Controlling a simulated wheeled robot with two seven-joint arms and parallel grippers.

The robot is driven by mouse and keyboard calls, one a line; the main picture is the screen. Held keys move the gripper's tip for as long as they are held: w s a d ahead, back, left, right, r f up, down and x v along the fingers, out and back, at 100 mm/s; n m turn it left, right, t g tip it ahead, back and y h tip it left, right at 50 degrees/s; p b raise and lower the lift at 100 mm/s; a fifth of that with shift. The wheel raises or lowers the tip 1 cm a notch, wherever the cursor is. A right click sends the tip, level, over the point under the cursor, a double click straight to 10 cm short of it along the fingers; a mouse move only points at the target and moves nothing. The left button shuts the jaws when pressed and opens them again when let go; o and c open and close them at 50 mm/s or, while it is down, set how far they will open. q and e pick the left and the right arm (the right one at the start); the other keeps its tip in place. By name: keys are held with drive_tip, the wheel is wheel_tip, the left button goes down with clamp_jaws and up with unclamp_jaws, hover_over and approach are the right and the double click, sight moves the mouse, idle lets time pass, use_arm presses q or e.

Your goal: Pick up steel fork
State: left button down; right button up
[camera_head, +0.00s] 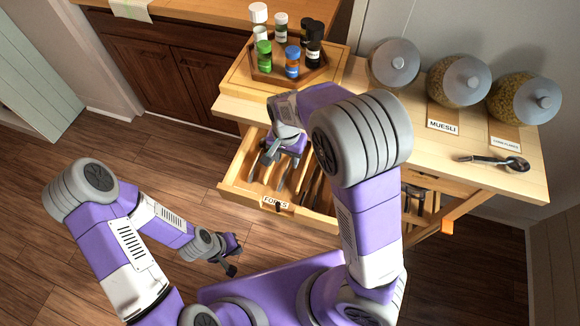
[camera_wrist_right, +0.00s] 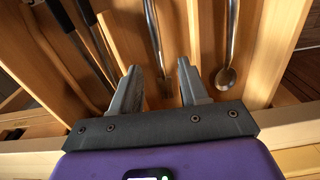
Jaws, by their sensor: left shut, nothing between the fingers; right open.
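An open wooden drawer (camera_head: 232,190) with a label that seems to read FORKS sticks out from the counter. My right gripper (camera_head: 268,155) is over its left part, pointing down, open. In the right wrist view, a slim steel utensil (camera_wrist_right: 153,35), which looks like the steel fork, lies lengthwise in a compartment. Its near end lies between the open fingers of my right gripper (camera_wrist_right: 160,88) as seen from the wrist, not visibly gripped. Its tines are not clear. My left gripper (camera_head: 232,264) is shut and empty, low over the floor, away from the drawer.
A steel spoon (camera_wrist_right: 227,76) lies in the compartment to the right; dark-handled utensils (camera_wrist_right: 88,32) lie to the left. Wooden dividers separate them. On the counter are a spice tray (camera_head: 300,76), several glass jars (camera_head: 458,82) and a spoon (camera_head: 492,161). Another drawer (camera_head: 420,205) is open at right.

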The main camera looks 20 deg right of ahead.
sight(288, 166)
drive_tip(key=f+b, duration=0.1)
drive_tip(key=f, duration=0.1)
drive_tip(key=f+b, duration=0.1)
drive_tip(key=f, duration=0.1)
drive_tip(key=shift+w+d+f, duration=0.15)
drive_tip(key=shift+d+f, duration=0.05)
drive_tip(key=shift+f, duration=0.2)
drive_tip(key=shift+r, duration=0.1)
clamp_jaws()
